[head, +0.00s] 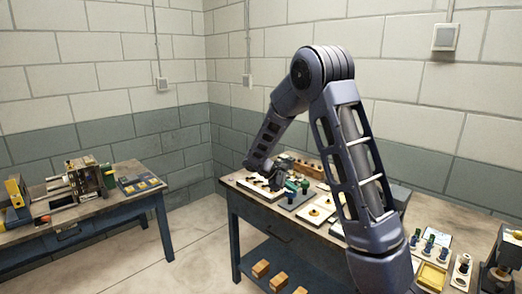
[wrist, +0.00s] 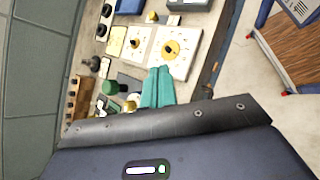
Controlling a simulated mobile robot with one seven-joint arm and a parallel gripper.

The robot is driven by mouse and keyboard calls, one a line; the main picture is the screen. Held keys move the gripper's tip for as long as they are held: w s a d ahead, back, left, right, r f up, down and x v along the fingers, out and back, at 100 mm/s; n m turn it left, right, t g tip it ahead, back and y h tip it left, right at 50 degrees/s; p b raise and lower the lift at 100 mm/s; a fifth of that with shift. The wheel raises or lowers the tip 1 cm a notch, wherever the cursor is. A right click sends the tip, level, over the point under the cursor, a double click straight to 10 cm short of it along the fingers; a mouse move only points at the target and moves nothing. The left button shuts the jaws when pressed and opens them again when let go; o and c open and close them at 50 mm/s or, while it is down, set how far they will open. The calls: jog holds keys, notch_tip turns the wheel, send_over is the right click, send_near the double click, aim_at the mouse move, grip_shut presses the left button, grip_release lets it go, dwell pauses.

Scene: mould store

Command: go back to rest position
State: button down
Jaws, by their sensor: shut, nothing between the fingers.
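My gripper (wrist: 159,72) shows in the wrist view as two teal fingers pressed together, with nothing between them. In the head view my arm rises, bends at its elbow and comes down over the far left part of the right-hand workbench (head: 234,207). There the gripper (head: 279,183) is small and partly lost among dark parts, above or close to the bench top. In the wrist view a green cylinder (wrist: 110,88) and a brass piece (wrist: 130,106) appear just left of the fingers. I cannot tell how far below the fingers they are.
White plates with brass discs (wrist: 171,48) lie beyond the fingertips. A wooden block with dark pegs (wrist: 70,99) stands along the wall side. A yellow tray (head: 432,277) is at the bench's near end. A second bench (head: 100,217) with a machine stands left, with clear floor (head: 197,262) between.

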jog(key=s+d+r+m+y, duration=0.6)
jog(key=s+d+r+m, duration=0.1)
jog(key=s+d+r, duration=0.6)
jog(key=s+d+r+m+t+y, duration=0.1)
jog(key=s+r+m+y, duration=0.1)
jog(key=s, duration=0.7)
jog(key=s+d+r+m+t+y, duration=0.1)
jog(key=s+m, duration=0.3)
jog(key=s, duration=0.5)
jog(key=shift+s+r+t+y, duration=0.35)
jog(key=shift+r+t+y, duration=0.15)
jog(key=shift+r+t, duration=0.25)
